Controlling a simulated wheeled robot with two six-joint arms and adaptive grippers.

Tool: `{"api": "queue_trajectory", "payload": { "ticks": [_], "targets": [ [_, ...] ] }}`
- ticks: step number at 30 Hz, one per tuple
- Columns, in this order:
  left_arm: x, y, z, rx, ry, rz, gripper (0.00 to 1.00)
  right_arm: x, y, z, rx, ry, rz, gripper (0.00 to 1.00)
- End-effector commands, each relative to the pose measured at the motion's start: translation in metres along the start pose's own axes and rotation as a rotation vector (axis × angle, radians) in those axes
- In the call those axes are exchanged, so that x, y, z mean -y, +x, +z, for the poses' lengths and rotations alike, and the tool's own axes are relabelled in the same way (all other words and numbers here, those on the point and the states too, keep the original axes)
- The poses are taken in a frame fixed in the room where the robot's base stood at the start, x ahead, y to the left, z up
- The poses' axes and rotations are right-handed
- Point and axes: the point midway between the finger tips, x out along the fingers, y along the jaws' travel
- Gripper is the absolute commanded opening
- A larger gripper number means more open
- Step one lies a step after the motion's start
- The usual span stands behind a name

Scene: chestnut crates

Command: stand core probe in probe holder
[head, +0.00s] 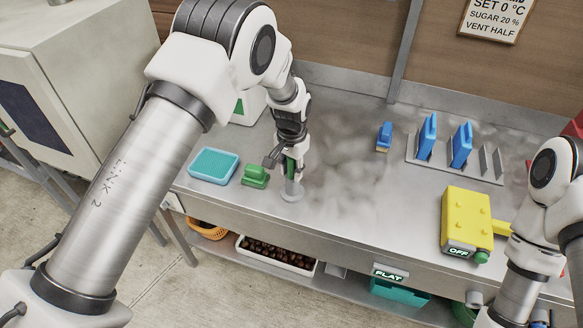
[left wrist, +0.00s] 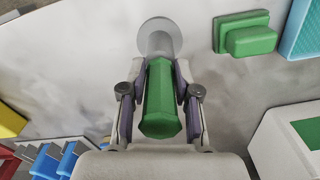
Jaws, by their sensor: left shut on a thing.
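The core probe has a green handle (head: 290,168), which also shows large in the left wrist view (left wrist: 160,103). My left gripper (head: 288,160) is shut on this handle, with a finger on each side of it in the left wrist view (left wrist: 160,82). The probe holder (head: 291,191) is a grey upright tube on a round base, standing near the table's front edge. It also shows in the left wrist view (left wrist: 160,40), in line with the handle's far end. The probe's shaft is hidden, so I cannot tell how deep it sits. My right gripper is out of view.
A green block (head: 255,177) and a teal-topped tray (head: 213,166) stand left of the holder. A blue brush (head: 384,137) and a rack (head: 487,171) with blue pieces stand at the back. A yellow box (head: 467,218) stands at right. The table's middle is clear.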

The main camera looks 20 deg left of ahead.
Motion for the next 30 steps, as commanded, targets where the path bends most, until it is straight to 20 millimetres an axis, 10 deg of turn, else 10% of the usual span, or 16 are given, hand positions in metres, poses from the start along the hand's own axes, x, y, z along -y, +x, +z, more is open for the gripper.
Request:
{"api": "queue_trajectory", "payload": {
  "ticks": [8,9,12,23,30],
  "targets": [
    [0.000,0.008,0.000,0.000,0.000,0.000,0.00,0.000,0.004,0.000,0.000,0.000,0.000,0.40],
    [0.000,0.008,0.000,-0.001,0.000,0.000,0.34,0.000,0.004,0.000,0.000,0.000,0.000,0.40],
    [0.000,0.007,0.000,-0.001,0.000,0.000,0.60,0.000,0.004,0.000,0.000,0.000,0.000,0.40],
    [0.000,0.001,0.000,-0.001,0.000,0.000,0.60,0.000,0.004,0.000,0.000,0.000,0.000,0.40],
    [0.000,-0.050,-0.001,-0.005,0.000,-0.002,0.60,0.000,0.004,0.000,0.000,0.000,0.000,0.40]
  ]
}}
